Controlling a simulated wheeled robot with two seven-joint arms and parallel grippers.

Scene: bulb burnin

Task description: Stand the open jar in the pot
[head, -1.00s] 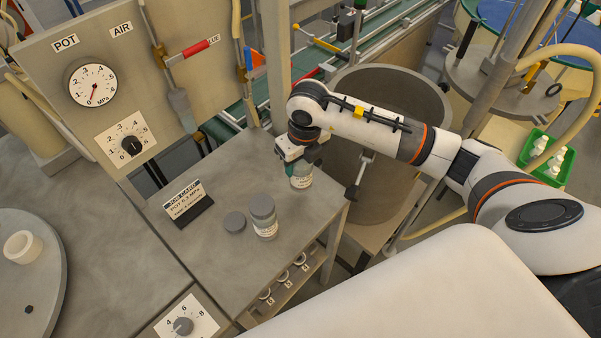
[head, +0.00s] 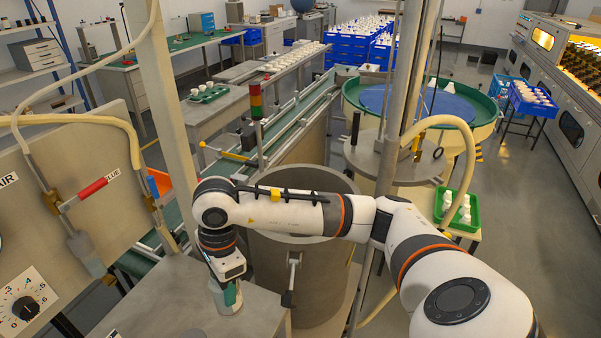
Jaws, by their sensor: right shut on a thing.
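The open jar (head: 230,306) is a small clear jar with a white label, in the head view at lower left. My right gripper (head: 227,284) is shut on its upper part, which hides the jar's mouth. The jar is upright over the grey bench top; I cannot tell whether it touches the bench. The pot (head: 312,275) is a large grey cylinder with an open top, just right of the jar and behind my right arm. My forearm crosses in front of its opening, and its inside bottom is hidden. My left gripper is not in view.
The pot's round lid (head: 370,166) hangs by a post (head: 398,90) behind and right of the pot. A clamp handle (head: 292,275) sticks out at the pot's front. A gauge panel (head: 60,210) stands left. A green crate of white bottles (head: 457,208) is at right.

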